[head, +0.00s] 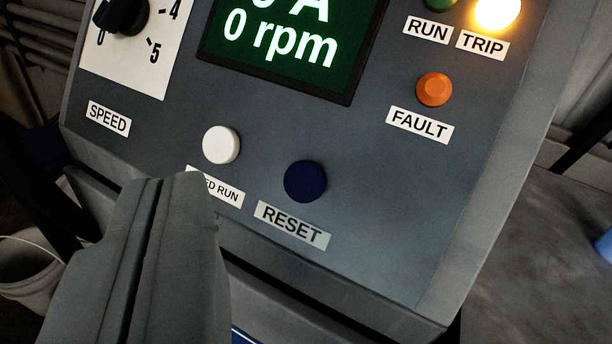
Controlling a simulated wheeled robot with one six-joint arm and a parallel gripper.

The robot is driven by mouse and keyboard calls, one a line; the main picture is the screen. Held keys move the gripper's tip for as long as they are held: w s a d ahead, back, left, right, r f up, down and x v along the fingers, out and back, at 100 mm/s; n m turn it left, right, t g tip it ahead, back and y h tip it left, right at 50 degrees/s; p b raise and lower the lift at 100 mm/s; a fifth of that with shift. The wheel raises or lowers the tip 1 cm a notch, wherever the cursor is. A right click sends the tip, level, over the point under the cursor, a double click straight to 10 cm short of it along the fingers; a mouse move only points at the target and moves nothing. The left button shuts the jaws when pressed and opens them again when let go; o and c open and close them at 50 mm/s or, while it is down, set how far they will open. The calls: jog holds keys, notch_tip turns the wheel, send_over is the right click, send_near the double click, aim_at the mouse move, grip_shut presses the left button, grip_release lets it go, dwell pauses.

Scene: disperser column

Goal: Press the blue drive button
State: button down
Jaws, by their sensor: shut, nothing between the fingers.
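I cannot tell how far the tips are from the panel surface.
A white button (221,145) sits left of the blue one. The orange FAULT lamp (434,90) is unlit and the TRIP lamp (497,12) glows yellow. The display (290,45) reads 0 rpm. A black SPEED knob (122,15) is upper left. A white bucket (28,268) stands at far left.

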aim_at(289, 168)
jog(key=shift+w, duration=0.1)
jog(key=shift+w+d+f, duration=0.45)
jog(key=shift+w+f, duration=0.3)
jog(key=shift+w, duration=0.4)
jog(key=shift+w+d+f, duration=0.4)
jog(key=shift+w+f, duration=0.3)
jog(key=shift+w, duration=0.5)
jog(key=shift+w+d+f, duration=0.45)
jog(key=shift+w+f, duration=0.3)
jog(key=shift+w, duration=0.4)
jog(key=shift+w, duration=0.1)
jog(key=shift+w+d+f, duration=0.1)
jog(key=shift+w+f, duration=0.15)
jog(key=shift+w+d+f, duration=0.15)
jog(key=shift+w, duration=0.2)
dwell(0.4)
jog(key=shift+s, duration=0.1)
dwell(0.4)
jog(key=shift+s+a+r, duration=0.25)
jog(key=shift+s+r, duration=0.15)
jog(key=shift+s, duration=0.2)
jog(key=shift+s+a+r, duration=0.25)
jog(key=shift+s+r, duration=0.15)
jog(key=shift+s, duration=0.3)
jog(key=shift+s+a+r, duration=0.25)
jog(key=shift+s+r, duration=0.2)
jog(key=shift+s, duration=0.2)
jog(key=shift+s+a+r, duration=0.25)
jog(key=shift+s+r, duration=0.15)
jog(key=shift+s, duration=0.3)
